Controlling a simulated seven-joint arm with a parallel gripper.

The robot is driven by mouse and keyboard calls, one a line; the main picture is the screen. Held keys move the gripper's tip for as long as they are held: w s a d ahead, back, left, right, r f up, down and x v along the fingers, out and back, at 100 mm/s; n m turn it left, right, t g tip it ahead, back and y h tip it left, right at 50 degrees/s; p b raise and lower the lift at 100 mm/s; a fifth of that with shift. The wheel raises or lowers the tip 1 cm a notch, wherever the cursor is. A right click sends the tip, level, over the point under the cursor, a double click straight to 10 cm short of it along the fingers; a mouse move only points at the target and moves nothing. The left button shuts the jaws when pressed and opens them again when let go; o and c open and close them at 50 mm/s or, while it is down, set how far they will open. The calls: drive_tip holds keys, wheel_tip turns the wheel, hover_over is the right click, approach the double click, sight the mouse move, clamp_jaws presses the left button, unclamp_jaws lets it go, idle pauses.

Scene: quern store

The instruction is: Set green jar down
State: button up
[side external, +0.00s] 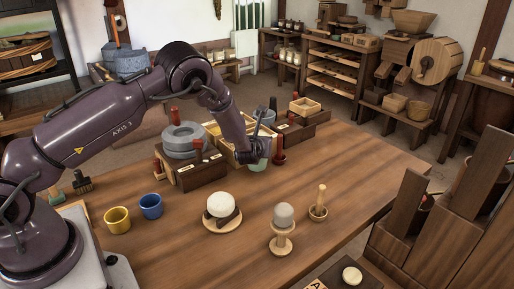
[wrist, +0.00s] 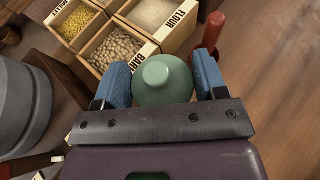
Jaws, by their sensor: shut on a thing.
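The green jar (wrist: 163,82) is between the two blue finger pads of my gripper (wrist: 162,76) in the wrist view. The pads press it from both sides, and its round pale green top faces the camera. In the side view the jar (side external: 258,164) shows only in part, below the end of my arm and in front of the wooden boxes. My gripper (side external: 256,153) is mostly hidden there behind my wrist. I cannot tell whether the jar's base touches the table (side external: 350,180).
Boxes labelled FLOUR (wrist: 159,14) and BARLEY (wrist: 117,48) stand close beyond the jar. A red-handled tool (wrist: 212,32) is near the right finger. Grey stone discs (side external: 184,138) lie left.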

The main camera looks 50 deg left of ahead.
drive_tip(key=shift+f, duration=0.75)
drive_tip(key=shift+f, duration=0.15)
drive_tip(key=o, duration=1.5)
